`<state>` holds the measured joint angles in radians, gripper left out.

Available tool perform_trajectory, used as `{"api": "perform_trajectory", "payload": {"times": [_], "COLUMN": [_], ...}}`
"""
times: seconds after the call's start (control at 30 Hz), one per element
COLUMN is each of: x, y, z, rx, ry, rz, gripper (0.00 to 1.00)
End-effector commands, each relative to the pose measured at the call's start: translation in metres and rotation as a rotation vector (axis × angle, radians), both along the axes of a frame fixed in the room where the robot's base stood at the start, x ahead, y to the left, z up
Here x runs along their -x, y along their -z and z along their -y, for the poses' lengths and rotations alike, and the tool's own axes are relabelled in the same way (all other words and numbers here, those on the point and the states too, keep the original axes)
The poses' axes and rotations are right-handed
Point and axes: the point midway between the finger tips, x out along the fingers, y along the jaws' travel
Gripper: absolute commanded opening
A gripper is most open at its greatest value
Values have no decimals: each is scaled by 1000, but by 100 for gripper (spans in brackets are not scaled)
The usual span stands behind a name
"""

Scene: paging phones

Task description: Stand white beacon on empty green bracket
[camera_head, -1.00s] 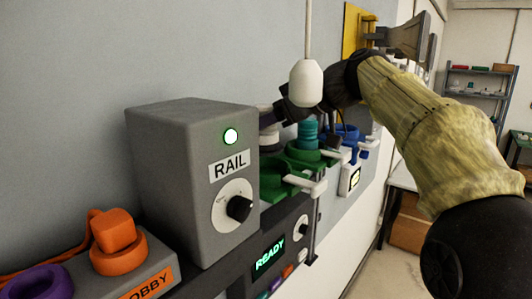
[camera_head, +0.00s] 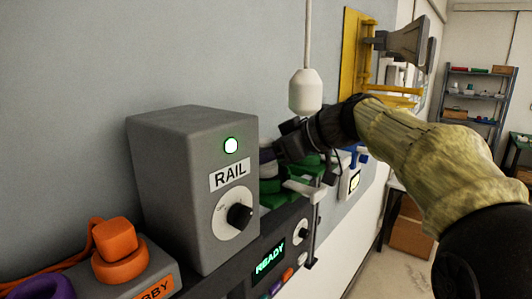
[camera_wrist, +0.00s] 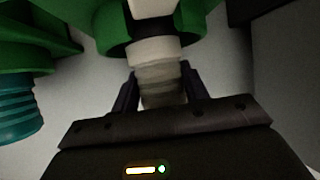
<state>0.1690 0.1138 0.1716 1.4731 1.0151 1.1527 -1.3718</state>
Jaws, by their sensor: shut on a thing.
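My gripper (camera_wrist: 158,92) is shut on the white beacon (camera_wrist: 155,52), a pale ribbed piece between the two fingers. In the wrist view, the beacon overlaps the green bracket (camera_wrist: 115,28), whose curved rim shows around and behind it. I cannot tell whether the beacon rests on it. In the head view, my gripper (camera_head: 279,150) is beside the RAIL box, and part of the beacon (camera_head: 266,156) shows just above the near green bracket (camera_head: 272,185). Its lower end is partly hidden.
A teal ribbed piece (camera_wrist: 15,108) is at another green bracket (camera_wrist: 30,45). The grey RAIL box (camera_head: 190,190) stands close left of my gripper. A white pendant (camera_head: 305,90) hangs on a cord above my wrist. A yellow bracket (camera_head: 355,60) is farther back.

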Motion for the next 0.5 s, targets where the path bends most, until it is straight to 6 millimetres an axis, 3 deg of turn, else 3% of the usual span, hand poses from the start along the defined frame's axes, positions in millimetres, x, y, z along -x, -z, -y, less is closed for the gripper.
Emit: {"api": "perform_trajectory", "payload": {"times": [0.17, 0.2, 0.3, 0.5], "x": [0, 0, 0, 0], "y": [1, 3, 3, 2], "z": [0, 0, 0, 0], "rx": [1, 2, 3, 2], "ry": [-1, -2, -2, -2], "rz": [0, -2, -3, -2], "gripper": [2, 47, 66, 67]}}
